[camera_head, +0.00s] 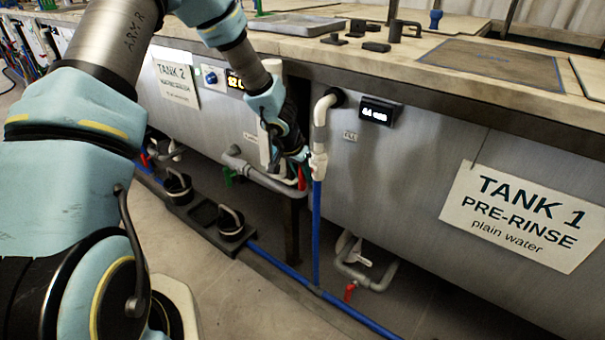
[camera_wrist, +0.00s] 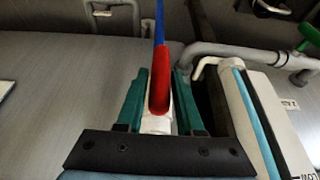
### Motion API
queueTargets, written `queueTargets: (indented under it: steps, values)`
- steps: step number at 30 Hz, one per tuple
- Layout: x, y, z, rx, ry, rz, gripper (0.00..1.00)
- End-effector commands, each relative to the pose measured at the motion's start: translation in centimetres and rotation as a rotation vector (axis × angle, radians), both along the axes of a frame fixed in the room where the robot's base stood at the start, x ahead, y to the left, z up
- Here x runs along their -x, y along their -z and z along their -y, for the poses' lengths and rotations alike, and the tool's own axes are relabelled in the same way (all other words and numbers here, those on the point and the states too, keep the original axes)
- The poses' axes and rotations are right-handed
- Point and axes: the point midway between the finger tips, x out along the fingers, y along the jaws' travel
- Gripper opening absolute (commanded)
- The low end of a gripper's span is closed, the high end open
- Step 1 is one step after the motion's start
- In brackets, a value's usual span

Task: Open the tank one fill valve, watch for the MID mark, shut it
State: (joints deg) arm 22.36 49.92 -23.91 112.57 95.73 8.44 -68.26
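The tank one fill pipe (camera_head: 320,132) leaves the tank wall, bends down to a white valve body (camera_head: 318,163) and joins a blue pipe (camera_head: 317,220). A red valve handle (camera_head: 302,178) shows beside it. In the wrist view the red handle (camera_wrist: 160,85) lies roughly in line with the blue pipe. My gripper (camera_wrist: 160,100) has its green fingers on either side of the handle, with a gap showing at the right finger. In the head view my gripper (camera_head: 300,155) is at the valve. A small display (camera_head: 379,112) appears to read 44. No MID mark is legible.
The tank one sign (camera_head: 522,215) hangs on the right wall. The tank two sign (camera_head: 177,82) is farther left. A low drain pipe with a red handle (camera_head: 350,292) sits below tank one. Black trays with handled items (camera_head: 230,224) lie on the floor.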

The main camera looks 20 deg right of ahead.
Motion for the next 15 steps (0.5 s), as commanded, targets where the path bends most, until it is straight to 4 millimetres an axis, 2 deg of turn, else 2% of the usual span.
queueTargets:
  steps: [1, 9, 15]
  values:
    - [0.00, -0.01, 0.00, 0.000, 0.000, 0.000, 0.29]
    - [0.01, -0.01, -0.01, 0.000, 0.000, 0.000, 0.00]
    - [0.01, -0.01, -0.01, 0.000, 0.000, 0.000, 0.00]
